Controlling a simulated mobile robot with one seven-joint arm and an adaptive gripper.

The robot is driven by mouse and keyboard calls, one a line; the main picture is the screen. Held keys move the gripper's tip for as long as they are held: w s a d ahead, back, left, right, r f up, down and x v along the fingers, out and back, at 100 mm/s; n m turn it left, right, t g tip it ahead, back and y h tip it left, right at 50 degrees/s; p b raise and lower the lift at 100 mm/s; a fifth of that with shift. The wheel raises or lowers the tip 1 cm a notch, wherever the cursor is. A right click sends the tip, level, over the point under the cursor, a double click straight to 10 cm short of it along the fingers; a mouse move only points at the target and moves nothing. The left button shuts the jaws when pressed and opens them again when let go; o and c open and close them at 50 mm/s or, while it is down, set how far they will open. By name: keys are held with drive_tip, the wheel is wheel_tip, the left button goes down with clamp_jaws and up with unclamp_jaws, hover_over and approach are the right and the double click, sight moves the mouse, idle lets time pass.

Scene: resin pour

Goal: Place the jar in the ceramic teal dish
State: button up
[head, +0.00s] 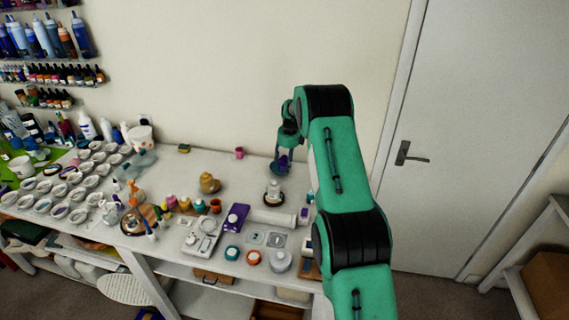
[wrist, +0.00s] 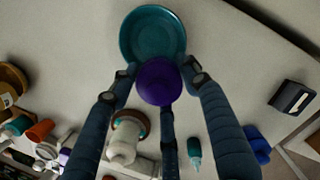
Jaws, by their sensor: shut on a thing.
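The jar is round and purple, seen from above in the wrist view (wrist: 159,82). It also shows as a small purple shape in the head view (head: 284,162). My gripper (wrist: 160,88) is shut on it, with fingers on its sides and one below it in the picture. The round ceramic teal dish (wrist: 152,30) lies on the table, just beyond the jar in the wrist view. The jar overlaps the dish's near rim in that picture. The jar's height above the table is hard to tell. In the head view my gripper (head: 285,158) hides much of this spot.
A white bottle on a brown-orange base (wrist: 124,138) stands near my fingers. A small teal bottle (wrist: 194,148) and a blue object (wrist: 257,147) are close by. A dark box (wrist: 292,97) lies to the right. The table around the dish is clear. A pink cup (head: 239,153) stands left.

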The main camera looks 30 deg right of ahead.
drive_tip(key=shift+f, duration=0.5)
drive_tip(key=o, duration=1.3)
drive_tip(key=shift+r, duration=0.1)
drive_tip(key=shift+r, duration=0.55)
drive_tip(key=r, duration=0.4)
drive_tip(key=s+r, duration=0.1)
drive_tip(key=r, duration=0.2)
drive_tip(key=r+p, duration=0.1)
drive_tip(key=r, duration=0.3)
drive_tip(key=shift+s+d+r, duration=0.3)
drive_tip(key=shift+r, duration=0.05)
